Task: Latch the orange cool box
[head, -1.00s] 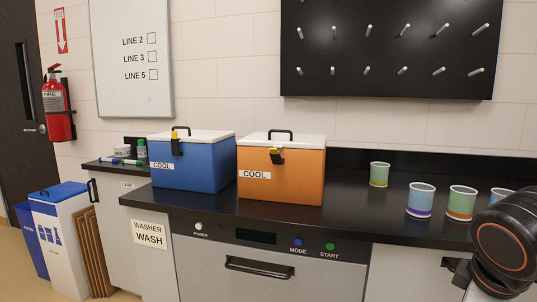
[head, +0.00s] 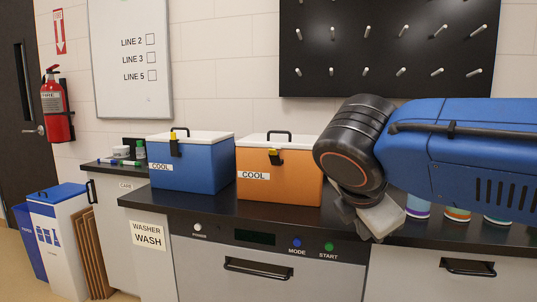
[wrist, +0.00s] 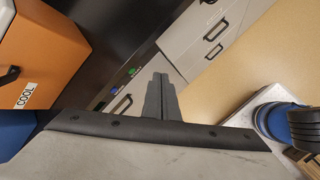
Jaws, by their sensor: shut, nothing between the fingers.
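The orange cool box (head: 270,188) stands on the black counter with its white lid down, a black handle on top and a COOL label.
A blue cool box (head: 190,174) stands close to the left of the orange one. Several cups (head: 418,208) stand to the right, partly hidden behind my arm. The washer front (head: 265,268) is below the counter (head: 285,222).

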